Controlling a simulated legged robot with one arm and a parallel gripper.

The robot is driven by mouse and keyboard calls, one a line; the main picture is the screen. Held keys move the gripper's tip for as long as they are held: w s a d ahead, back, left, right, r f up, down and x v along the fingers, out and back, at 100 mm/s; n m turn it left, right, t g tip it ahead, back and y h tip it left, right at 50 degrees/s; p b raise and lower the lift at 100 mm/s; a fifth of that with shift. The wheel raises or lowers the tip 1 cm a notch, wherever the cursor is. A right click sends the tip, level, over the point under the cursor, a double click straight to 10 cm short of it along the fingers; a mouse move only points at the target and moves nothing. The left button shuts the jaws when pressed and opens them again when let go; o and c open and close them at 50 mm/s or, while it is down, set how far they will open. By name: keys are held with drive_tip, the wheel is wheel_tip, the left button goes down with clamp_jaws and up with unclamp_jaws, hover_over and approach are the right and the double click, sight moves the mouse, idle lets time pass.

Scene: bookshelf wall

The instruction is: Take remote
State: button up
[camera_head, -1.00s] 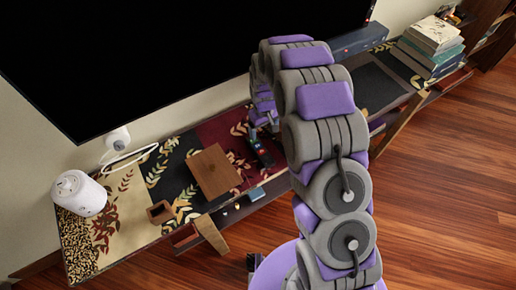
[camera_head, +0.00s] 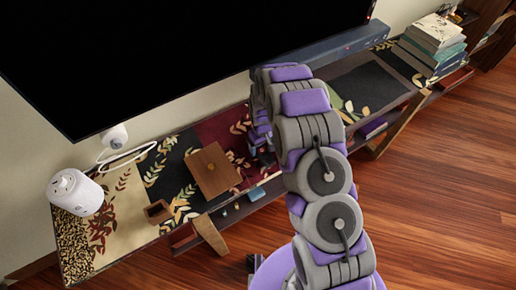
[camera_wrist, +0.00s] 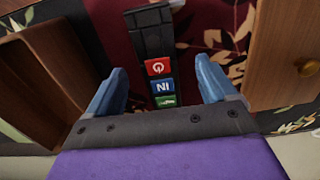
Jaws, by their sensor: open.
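The remote (camera_wrist: 152,36) is a long black bar with red, blue and green buttons at its near end. In the wrist view it lies on the patterned cloth, its coloured end just ahead of and between my fingers. My gripper (camera_wrist: 160,72) is open, with one blue finger on each side of the remote's line and a gap to each. Nothing is held. In the head view my arm hides the gripper and most or all of the remote.
A wooden box with a round knob (camera_head: 213,171) stands left of my arm. A small open wooden box (camera_head: 158,211) and a white device (camera_head: 76,192) stand further left. A large dark screen (camera_head: 180,50) hangs above the low shelf. Books (camera_head: 432,45) are stacked at right.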

sight(264, 154)
drive_tip(key=f, duration=0.1)
drive_tip(key=f+b, duration=0.1)
drive_tip(key=f, duration=0.2)
drive_tip(key=shift+s+d, duration=0.25)
drive_tip(key=shift+d, duration=0.15)
drive_tip(key=shift+f+b, duration=0.3)
drive_tip(key=shift+f, duration=0.3)
drive_tip(key=c, duration=1.2)
drive_tip(key=shift+r, duration=0.1)
